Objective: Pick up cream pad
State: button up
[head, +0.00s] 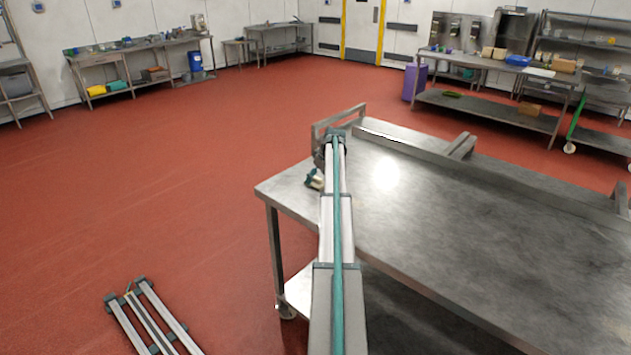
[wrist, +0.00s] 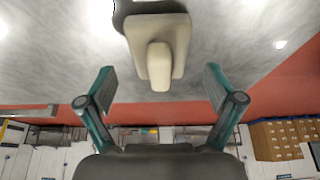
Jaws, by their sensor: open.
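The cream pad (wrist: 154,60) shows in the wrist view at top middle, lying on the grey metal tabletop (wrist: 60,70). It has a flat, wide plate and a raised rounded grip pointing toward my gripper. My gripper (wrist: 159,78) is open, with one teal finger on each side of the pad's grip and a gap on both sides. Nothing is held. In the head view my gripper (head: 313,181) is small, low over the left end of the table (head: 470,230). My arm hides most of that spot, so the pad is hard to make out there.
The rest of the tabletop is mostly bare, with a raised metal rail (head: 430,150) along its far side. Red floor (head: 150,190) lies open to the left. A purple bin (head: 414,82) and a loaded bench (head: 490,105) stand farther back.

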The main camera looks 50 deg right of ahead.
jog(key=shift+x, duration=0.95)
jog(key=c, duration=1.2)
jog(key=shift+r, duration=0.15)
jog(key=shift+r+b, duration=0.55)
jog(key=s+r+b, duration=0.1)
jog(key=r, duration=0.1)
jog(key=s+a+r+b, duration=0.1)
jog(key=r, duration=0.1)
jog(key=s+a+r+b, duration=0.1)
jog(key=s+r, duration=0.1)
jog(key=shift+a+r, duration=0.2)
jog(key=s+a+r+b, duration=0.1)
jog(key=s, duration=0.1)
jog(key=s+a+r, duration=0.2)
jog(key=s, duration=0.1)
jog(key=s+a+r+b, duration=0.1)
jog(key=s+r, duration=0.1)
jog(key=s, duration=0.1)
jog(key=shift+a+r+b, duration=0.1)
jog(key=shift+a+b, duration=0.2)
jog(key=shift+a, duration=0.05)
